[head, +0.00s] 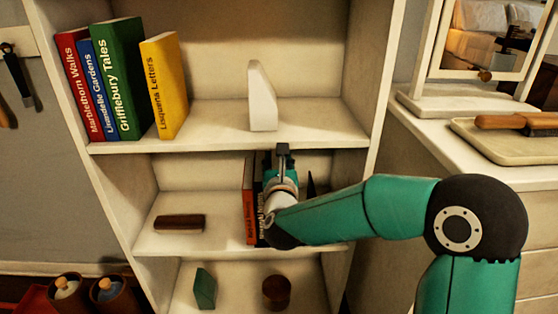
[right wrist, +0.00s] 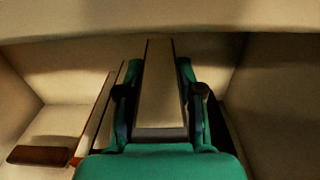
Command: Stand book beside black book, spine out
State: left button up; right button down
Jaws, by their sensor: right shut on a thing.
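My right gripper (right wrist: 160,95) is shut on a book (right wrist: 160,85) in the right wrist view. The book's pale page edges face up between the fingers. In the head view, my gripper (head: 283,160) is inside the middle shelf bay and my forearm hides most of the held book, including its spine. The black book (head: 259,215) stands just left of my gripper, with white lettering on its outward spine. An orange-red book (head: 249,205) stands at its left. Whether the held book touches the black book or the shelf, I cannot tell. My left gripper is out of view.
A dark pointed thing (head: 311,184) stands right of my gripper. A brown block (head: 180,222) lies at the left of the middle shelf (head: 195,242). Above are several books, including a yellow one (head: 165,90), and a white bookend (head: 262,100). A dresser (head: 450,160) stands at right.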

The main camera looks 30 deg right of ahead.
jog(key=c, duration=0.7)
grip_release()
jog(key=shift+a, duration=0.1)
jog(key=v, duration=1.2)
jog(key=w+a+f+n+g+y, duration=0.15)
jog(key=a+f+n+y, duration=0.3)
jog(key=f+n, duration=0.75)
jog(key=a+f+n+g+y, duration=0.4)
jog(key=f+n, duration=0.5)
jog(key=f, duration=0.5)
jog(key=s+a+f+n+g+y, duration=0.1)
jog(key=s+a+f+n+g, duration=0.2)
jog(key=s+f+n, duration=0.3)
jog(key=s+a+f+n+g+y, duration=0.2)
jog(key=s+f+n+g, duration=0.1)
jog(key=s+f+n, duration=0.4)
jog(key=s+a+f+n+g+y, duration=0.2)
jog(key=s+a+f+n+g, duration=0.1)
jog(key=s+f+n, duration=0.3)
jog(key=shift+s+a+f+p, duration=0.25)
jog(key=shift+s+a+p, duration=0.1)
jog(key=shift+s, duration=0.05)
